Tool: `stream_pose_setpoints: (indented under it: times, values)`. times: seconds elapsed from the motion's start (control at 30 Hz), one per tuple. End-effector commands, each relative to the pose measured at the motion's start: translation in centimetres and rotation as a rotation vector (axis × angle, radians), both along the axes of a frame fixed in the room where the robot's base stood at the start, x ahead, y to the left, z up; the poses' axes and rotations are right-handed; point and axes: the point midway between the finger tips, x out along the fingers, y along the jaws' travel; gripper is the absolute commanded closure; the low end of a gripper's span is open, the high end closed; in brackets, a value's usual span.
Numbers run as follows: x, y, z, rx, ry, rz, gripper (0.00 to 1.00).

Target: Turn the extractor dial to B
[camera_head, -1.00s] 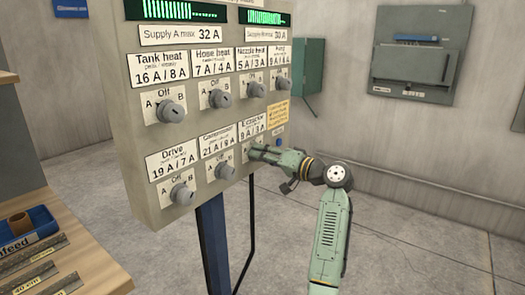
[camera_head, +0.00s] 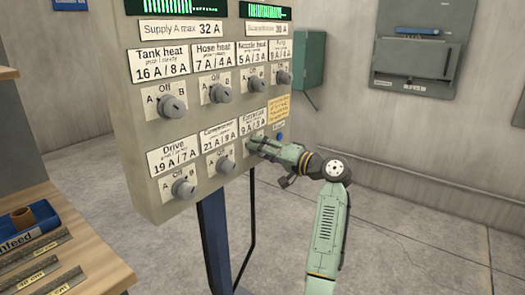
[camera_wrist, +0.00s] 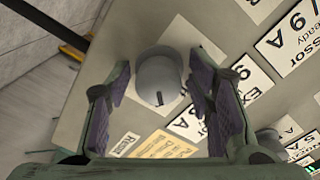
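The extractor dial (camera_wrist: 160,78) is a round grey knob with a dark mark on its rim. In the wrist view it sits between the two purple-padded fingers of my gripper (camera_wrist: 160,108). In the head view my gripper (camera_head: 262,149) is at the lower right of the panel and hides most of this dial. The extractor label (camera_head: 253,122) is above it.
The grey control panel (camera_head: 137,190) carries several other dials, including the compressor dial (camera_head: 225,166) close to the left of my gripper. A yellow note (camera_head: 278,107) and a blue button (camera_head: 279,136) are at the right. A wooden bench (camera_head: 95,262) stands lower left.

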Motion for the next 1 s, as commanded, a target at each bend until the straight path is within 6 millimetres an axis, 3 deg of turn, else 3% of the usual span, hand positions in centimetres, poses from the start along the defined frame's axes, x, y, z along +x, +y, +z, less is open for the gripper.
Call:
stream_pose_setpoints:
  times: [0.37,0.8,1.0]
  values:
    - [-0.2,-0.5,0.0,0.001,-0.001,-0.003,0.49]
    - [-5.1,-7.1,0.1,0.001,0.000,-0.004,0.49]
    - [-6.7,-9.2,0.2,0.001,-0.001,-0.002,0.49]
